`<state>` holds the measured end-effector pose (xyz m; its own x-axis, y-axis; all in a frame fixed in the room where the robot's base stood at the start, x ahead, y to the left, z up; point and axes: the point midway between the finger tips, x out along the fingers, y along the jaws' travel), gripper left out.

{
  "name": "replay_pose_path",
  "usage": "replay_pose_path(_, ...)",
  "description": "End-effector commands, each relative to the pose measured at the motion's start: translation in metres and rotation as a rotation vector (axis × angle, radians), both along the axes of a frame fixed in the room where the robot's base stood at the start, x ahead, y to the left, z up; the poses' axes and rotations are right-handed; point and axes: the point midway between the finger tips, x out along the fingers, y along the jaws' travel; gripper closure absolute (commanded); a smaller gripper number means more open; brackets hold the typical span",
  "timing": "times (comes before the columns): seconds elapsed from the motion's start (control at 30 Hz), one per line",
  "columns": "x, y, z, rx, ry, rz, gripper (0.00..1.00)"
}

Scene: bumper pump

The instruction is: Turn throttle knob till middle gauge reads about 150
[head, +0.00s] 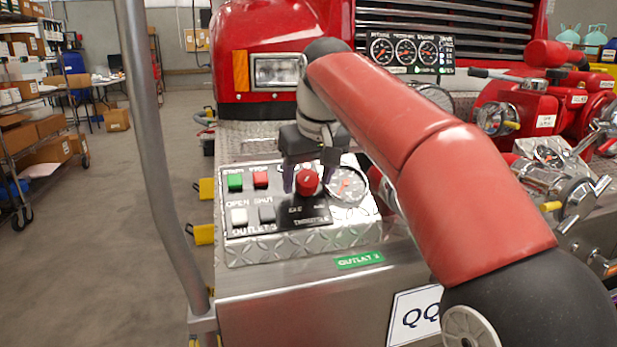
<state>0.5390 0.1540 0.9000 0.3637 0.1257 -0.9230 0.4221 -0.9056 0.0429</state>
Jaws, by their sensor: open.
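The red throttle knob (307,182) stands on the control panel (245,253) on the bumper, above the throttle label. My gripper (308,186) points down at the knob with its fingers open on either side of it. I cannot tell whether the fingers touch the knob. The middle gauge (405,52) is in the row of three round dials on the black panel in front of the grille. Its needle is too small to read.
A larger gauge (348,186) sits right of the knob. Green (235,182) and red (260,179) buttons lie left of it, with white and dark buttons below. A grey pole (155,160) rises at left. Red pump parts (515,110) and valves stand at right.

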Motion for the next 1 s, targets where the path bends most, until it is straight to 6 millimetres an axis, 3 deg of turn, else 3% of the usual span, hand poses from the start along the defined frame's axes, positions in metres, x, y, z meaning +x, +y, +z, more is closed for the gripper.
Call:
replay_pose_path(0.13, -0.0001, 0.0, 0.0003, 0.0, 0.0, 0.0, 0.42)
replay_pose_path(0.47, -0.0001, -0.0002, 0.0005, 0.0, 0.0, 0.0, 0.84)
replay_pose_path(0.77, -0.0005, -0.0004, 0.0015, 0.021, 0.007, -0.036, 0.84)
replay_pose_path(1.0, -0.0004, -0.0008, 0.0031, 0.09, 0.027, -0.158, 0.84)
